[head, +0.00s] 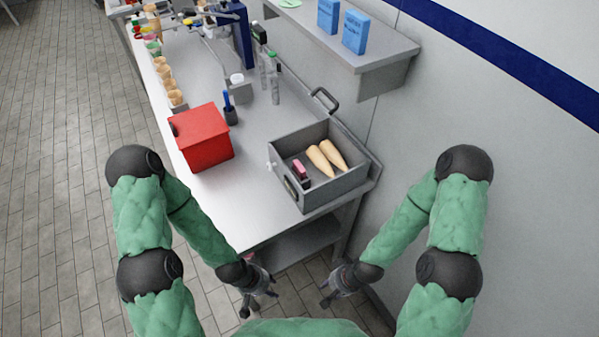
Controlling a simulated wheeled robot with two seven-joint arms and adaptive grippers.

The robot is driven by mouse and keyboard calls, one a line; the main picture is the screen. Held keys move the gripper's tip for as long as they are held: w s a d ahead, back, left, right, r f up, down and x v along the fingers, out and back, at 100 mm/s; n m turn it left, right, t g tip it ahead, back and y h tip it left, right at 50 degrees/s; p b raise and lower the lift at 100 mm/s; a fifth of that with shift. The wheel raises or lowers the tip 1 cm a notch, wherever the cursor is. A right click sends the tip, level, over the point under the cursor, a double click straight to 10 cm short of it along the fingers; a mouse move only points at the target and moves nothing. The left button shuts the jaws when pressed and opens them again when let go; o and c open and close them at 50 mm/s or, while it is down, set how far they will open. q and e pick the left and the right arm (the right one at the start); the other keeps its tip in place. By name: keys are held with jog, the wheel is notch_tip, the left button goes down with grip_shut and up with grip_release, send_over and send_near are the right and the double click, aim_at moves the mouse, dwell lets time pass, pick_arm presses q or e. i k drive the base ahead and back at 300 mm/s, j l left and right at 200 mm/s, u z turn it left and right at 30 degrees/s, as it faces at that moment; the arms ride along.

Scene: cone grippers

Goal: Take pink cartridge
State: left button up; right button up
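A small pink cartridge (298,167) with a dark lower part lies inside the grey open tray (333,192) on the metal table, near the tray's left side. Two tan cones (327,158) lie beside it to the right. My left gripper (258,303) hangs low in front of the table's near edge, apart from the tray. My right gripper (326,298) is to its right, also low and away from the tray. Both look empty, with fingers that appear spread, though they are small in the picture.
A red box (203,137) stands left of the tray. A dark holder with blue pens (230,113), clear bottles (274,80) and several cups (168,85) stand further back. A wall shelf (345,45) with two blue boxes (355,32) overhangs at the right. The table front (245,215) is clear.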

aim_at(298, 167)
jog(key=k+j, duration=0.15)
jog(key=j, duration=0.2)
jog(key=k+j+u, duration=0.15)
jog(key=j, duration=0.2)
jog(key=k+j, duration=0.15)
jog(key=j, duration=0.25)
jog(key=k+j+u, duration=0.1)
jog(key=j, duration=0.25)
jog(key=k, duration=0.05)
